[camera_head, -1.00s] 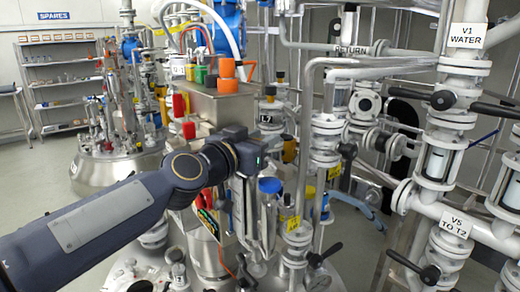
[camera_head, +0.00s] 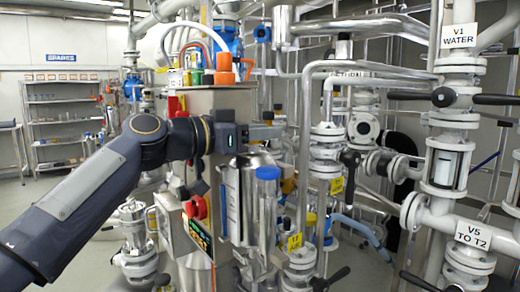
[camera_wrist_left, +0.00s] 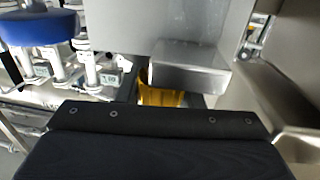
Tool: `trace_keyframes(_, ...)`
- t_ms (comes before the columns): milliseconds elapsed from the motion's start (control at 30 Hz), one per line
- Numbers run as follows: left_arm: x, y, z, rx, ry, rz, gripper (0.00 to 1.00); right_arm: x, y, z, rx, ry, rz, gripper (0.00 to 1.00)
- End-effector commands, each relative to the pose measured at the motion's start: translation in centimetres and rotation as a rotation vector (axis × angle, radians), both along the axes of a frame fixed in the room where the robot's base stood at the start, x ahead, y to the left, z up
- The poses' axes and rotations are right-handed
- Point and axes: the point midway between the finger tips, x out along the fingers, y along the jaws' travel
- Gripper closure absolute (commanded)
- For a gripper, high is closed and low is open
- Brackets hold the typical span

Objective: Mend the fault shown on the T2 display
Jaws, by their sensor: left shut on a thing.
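My left gripper (camera_head: 258,133) is high in front of the steel cabinet (camera_head: 222,98), pointing right. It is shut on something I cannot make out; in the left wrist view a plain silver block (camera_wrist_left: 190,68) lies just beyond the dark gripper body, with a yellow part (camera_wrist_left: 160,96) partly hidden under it. A dark display panel (camera_head: 198,240) with coloured marks hangs below the gripper, seen at a steep angle. Its text is unreadable, and I cannot tell if it is the T2 display. A red knob (camera_head: 196,208) sits above it. My right gripper is not in view.
A blue-capped vessel (camera_head: 268,190) stands close below right of the gripper. Pipework with the V1 WATER sign (camera_head: 458,36) and the V5 TO T2 sign (camera_head: 473,235) fills the right. Spares shelves (camera_head: 62,118) stand at the back left, with open floor before them.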

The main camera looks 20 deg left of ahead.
Motion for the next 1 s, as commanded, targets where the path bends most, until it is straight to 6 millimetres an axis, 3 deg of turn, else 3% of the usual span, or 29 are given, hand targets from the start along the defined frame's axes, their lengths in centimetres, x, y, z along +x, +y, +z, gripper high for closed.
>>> trace_keyframes(567, -0.02, -0.02, 0.11, -0.001, -0.001, -0.031, 0.89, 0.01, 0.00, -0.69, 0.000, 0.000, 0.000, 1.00)
trace_keyframes(600, -0.02, -0.02, 0.12, -0.001, -0.001, -0.031, 0.62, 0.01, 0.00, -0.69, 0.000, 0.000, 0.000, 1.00)
trace_keyframes(733, -0.02, -0.04, 0.09, -0.001, -0.001, -0.031, 0.45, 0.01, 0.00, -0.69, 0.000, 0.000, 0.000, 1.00)
trace_keyframes(1000, -0.01, -0.04, 0.10, 0.000, 0.000, -0.031, 0.45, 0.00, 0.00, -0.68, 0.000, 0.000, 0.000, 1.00)
